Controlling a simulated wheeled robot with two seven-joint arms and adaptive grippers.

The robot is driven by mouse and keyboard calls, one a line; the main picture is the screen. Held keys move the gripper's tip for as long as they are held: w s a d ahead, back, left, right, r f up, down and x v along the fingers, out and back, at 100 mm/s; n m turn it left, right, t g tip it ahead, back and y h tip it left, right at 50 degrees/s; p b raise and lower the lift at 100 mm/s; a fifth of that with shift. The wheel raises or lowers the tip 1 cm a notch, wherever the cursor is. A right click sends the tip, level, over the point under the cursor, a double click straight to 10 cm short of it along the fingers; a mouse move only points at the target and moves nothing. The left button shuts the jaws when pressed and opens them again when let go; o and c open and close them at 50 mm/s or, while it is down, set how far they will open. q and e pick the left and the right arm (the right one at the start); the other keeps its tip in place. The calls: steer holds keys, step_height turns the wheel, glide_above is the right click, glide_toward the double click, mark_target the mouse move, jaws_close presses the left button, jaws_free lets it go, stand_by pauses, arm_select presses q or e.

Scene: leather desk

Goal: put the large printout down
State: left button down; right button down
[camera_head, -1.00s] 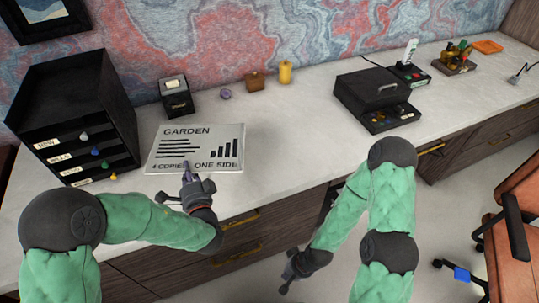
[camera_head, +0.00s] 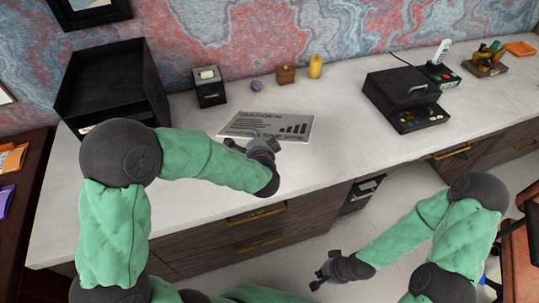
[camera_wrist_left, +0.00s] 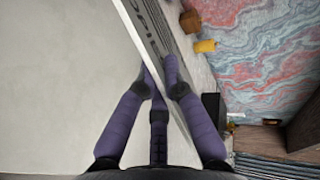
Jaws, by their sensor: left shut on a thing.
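The large printout (camera_head: 296,125) is a pale grey sheet with "GARDEN", text lines and a bar chart. In the head view it looks foreshortened, over or on the pale desk (camera_head: 350,135); I cannot tell whether it touches. My left gripper (camera_head: 243,146) is shut on its near edge and covers part of it. In the left wrist view, the fingers (camera_wrist_left: 160,75) pinch the sheet (camera_wrist_left: 146,32), seen nearly edge-on. My right gripper (camera_head: 322,279) is low in front of the cabinets, away from the desk top; its finger opening is too small to tell.
A black drawer unit (camera_head: 112,85) stands at the left, partly hidden by my arm. Behind the sheet are a small black box (camera_head: 209,88), a purple item (camera_head: 256,85), a wooden block (camera_head: 286,75) and a yellow cylinder (camera_head: 315,67). A black organizer (camera_head: 400,93) stands right.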

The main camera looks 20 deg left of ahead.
arm_select(q)
step_height(320, 180, down, 7)
steer(key=b, duration=0.3)
steer(key=shift+f+b, duration=0.1)
steer(key=shift+b, duration=0.25)
steer(key=shift+f+b, duration=0.7)
steer(key=shift+b, duration=0.1)
steer(key=c, duration=1.5)
jaws_free()
steer(key=shift+s+r, duration=0.1)
steer(key=shift+p+v, duration=0.45)
steer(key=shift+v, duration=3.45)
